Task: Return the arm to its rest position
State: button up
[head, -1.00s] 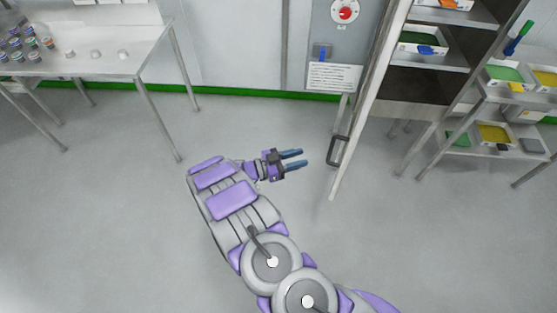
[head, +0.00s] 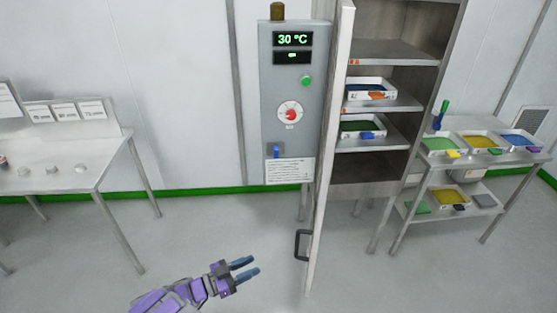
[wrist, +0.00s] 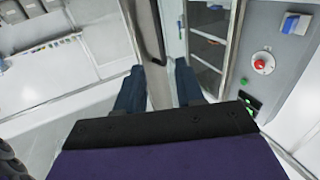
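My gripper (head: 243,270) is low in the head view, left of the door handle, with my purple and grey arm reaching in from the bottom edge. Its two blue fingers are spread apart with nothing between them. In the wrist view my gripper (wrist: 158,88) also shows both fingers apart. The open cabinet door (head: 328,150) stands nearly edge-on to the right of my gripper. Its dark handle (head: 301,245) is apart from the fingers in the head view. Most of my arm is out of the head view.
A grey control panel (head: 288,90) reads 30 °C. The open cabinet (head: 385,190) holds trays on its shelves. A rack (head: 420,170) with coloured trays stands at the right. A steel table (head: 75,180) stands at the left. The floor around my gripper is clear.

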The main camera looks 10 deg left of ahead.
jog(key=w+a+r+n+t+y, duration=0.1)
jog(key=w+a+r+n+y, duration=0.15)
jog(key=w+r+y, duration=0.6)
jog(key=w+a+r+n+t+y, duration=0.25)
jog(key=w+r+y, duration=0.25)
jog(key=w+r, duration=0.5)
notch_tip(320, 180, up, 8)
jog(key=s+d+n+g+y, duration=0.2)
jog(key=n+g+y, duration=0.1)
jog(key=y, duration=0.3)
jog(key=s+d+n+g+h, duration=0.1)
jog(key=s+d+g, duration=0.3)
jog(key=s+d, duration=0.7)
jog(key=s+d+f+g+h, duration=0.1)
jog(key=s+d+g, duration=0.3)
jog(key=s+d, duration=0.8)
jog(key=s+d+n+g+h, duration=0.1)
jog(key=s+d+g+h, duration=0.2)
jog(key=s+d, duration=0.9)
jog(key=s+g, duration=0.2)
jog(key=s, duration=1)
jog(key=shift+f+n, duration=0.2)
jog(key=shift+n, duration=0.1)
